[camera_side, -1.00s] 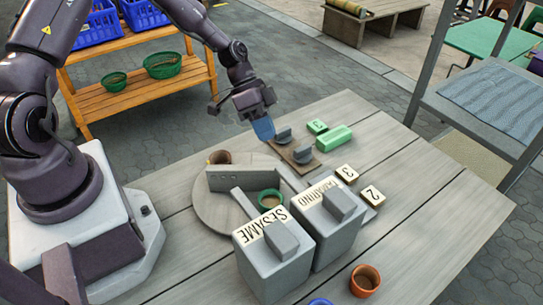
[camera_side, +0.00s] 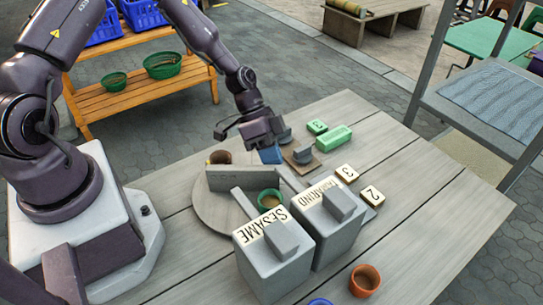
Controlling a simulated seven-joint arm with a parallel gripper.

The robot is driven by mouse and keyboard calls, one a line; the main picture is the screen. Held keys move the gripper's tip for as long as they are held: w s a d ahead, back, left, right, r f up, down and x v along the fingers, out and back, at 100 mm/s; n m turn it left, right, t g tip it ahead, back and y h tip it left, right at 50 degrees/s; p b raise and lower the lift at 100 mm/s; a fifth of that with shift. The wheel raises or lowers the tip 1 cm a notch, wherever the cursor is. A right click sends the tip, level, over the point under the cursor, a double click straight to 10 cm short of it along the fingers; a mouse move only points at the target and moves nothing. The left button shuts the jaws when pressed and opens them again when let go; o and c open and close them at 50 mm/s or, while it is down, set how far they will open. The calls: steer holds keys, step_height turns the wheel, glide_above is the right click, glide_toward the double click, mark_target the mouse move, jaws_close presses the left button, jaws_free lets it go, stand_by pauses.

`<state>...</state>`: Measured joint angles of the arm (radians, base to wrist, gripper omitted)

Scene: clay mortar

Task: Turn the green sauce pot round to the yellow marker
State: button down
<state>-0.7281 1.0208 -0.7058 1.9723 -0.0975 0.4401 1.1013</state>
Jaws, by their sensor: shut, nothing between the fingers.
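The green sauce pot (camera_side: 269,200) stands on a round grey turntable (camera_side: 207,211), behind the sesame box and beside the divider walls (camera_side: 236,178). The boxes and walls hide part of it. A brown pot (camera_side: 221,157) is at the turntable's far edge, with a small yellowish patch at its left; I cannot tell whether that is the yellow marker. My gripper (camera_side: 270,156), with blue fingertips, is shut and empty. It hangs just beyond the divider wall, apart from the green pot; I cannot tell whether it touches anything.
The grey SESAME box (camera_side: 274,262) and a second labelled box (camera_side: 335,240) stand in front of the turntable. An orange pot (camera_side: 365,280) stands near the front.

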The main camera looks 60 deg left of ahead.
steer(key=shift+s+d+m+g, duration=0.15)
steer(key=shift+s+d+m, duration=0.1)
steer(key=shift+d, duration=0.35)
steer(key=shift+s+d+m+g, duration=0.15)
steer(key=shift+d+m, duration=0.1)
steer(key=shift+d, duration=0.35)
